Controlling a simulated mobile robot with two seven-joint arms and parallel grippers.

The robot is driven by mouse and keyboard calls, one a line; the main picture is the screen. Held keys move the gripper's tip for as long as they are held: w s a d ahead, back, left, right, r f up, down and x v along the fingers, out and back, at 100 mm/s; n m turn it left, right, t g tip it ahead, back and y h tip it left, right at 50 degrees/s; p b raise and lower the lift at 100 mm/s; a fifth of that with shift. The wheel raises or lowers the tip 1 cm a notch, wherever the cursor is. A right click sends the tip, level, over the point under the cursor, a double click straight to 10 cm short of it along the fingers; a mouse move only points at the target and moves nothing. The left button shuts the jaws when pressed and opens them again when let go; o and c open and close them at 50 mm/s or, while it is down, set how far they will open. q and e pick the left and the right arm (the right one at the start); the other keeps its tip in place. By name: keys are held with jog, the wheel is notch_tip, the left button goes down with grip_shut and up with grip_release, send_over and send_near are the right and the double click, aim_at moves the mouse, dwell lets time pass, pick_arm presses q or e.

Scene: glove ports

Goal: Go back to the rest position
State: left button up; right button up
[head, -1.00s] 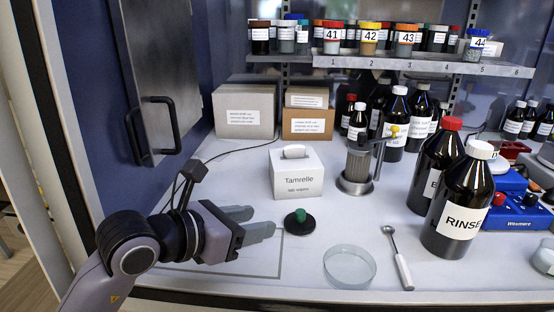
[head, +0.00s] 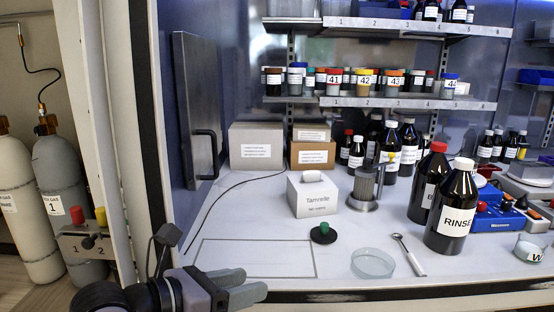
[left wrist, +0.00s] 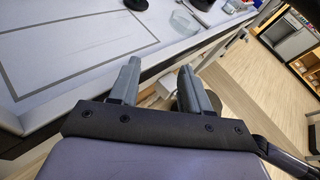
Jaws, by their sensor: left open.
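My left gripper (head: 252,286) is at the bottom of the head view, at the front edge of the bench. Its two grey fingers point right and are apart with nothing between them. The left wrist view also shows the open fingers (left wrist: 160,85), with the bench edge and the floor beyond them. A black disc with a green knob (head: 323,233) lies on the bench, above and to the right of the gripper and apart from it. My right gripper is not in view.
An outlined rectangle (head: 256,241) is bare. Gas cylinders (head: 62,190) stand at the left. An open dark door (head: 194,110) has a handle.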

pick_arm(q)
jog(key=s+d+n+h, duration=0.2)
jog(key=s+n+h, duration=0.2)
jog(key=n+h, duration=0.25)
jog(key=s+a+f+n+t+y, duration=0.1)
jog(key=a+f+n+t+y, duration=0.1)
jog(key=a+f+n+y, duration=0.6)
jog(key=a+f+n+t+y, duration=0.1)
jog(key=f+n+t, duration=0.3)
jog(key=n, duration=0.7)
jog(key=s+a+f+n+t+y, duration=0.1)
jog(key=a+f+n+y, duration=0.4)
jog(key=f+n, duration=0.4)
jog(key=s+a+f+n+g+y, duration=0.1)
jog(key=s+a+f+n+g, duration=0.1)
jog(key=s+f+n+g, duration=0.3)
jog(key=s+f+n, duration=0.2)
jog(key=s+f, duration=0.2)
jog(key=f, duration=0.1)
jog(key=shift+s+f+g, duration=0.3)
jog(key=shift+s+f, duration=0.1)
jog(key=shift+w+d, duration=0.1)
